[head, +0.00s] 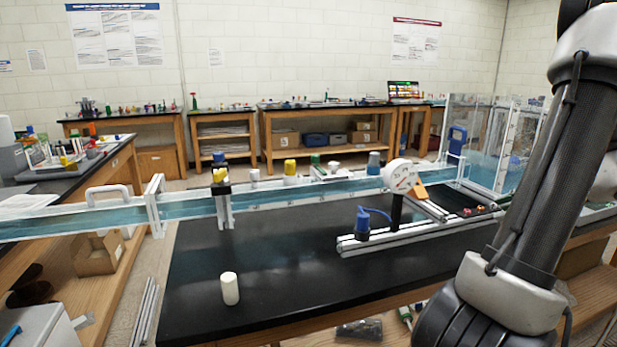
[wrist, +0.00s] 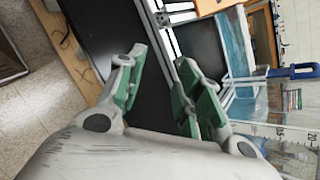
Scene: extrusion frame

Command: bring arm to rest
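My gripper (wrist: 158,92) shows in the wrist view with its two green-padded fingers spread apart. Nothing is between the fingers, and the black bench top shows behind them. In the head view my arm rises along the right side, in front of the bench, and the gripper itself is out of that picture. The black bench (head: 260,265) stands in the middle of the head view.
A white cylinder (head: 229,288) stands near the bench's front left. A long clear water channel (head: 100,217) crosses behind. Clear tanks (head: 490,145) stand at the right. The bench's front middle is clear.

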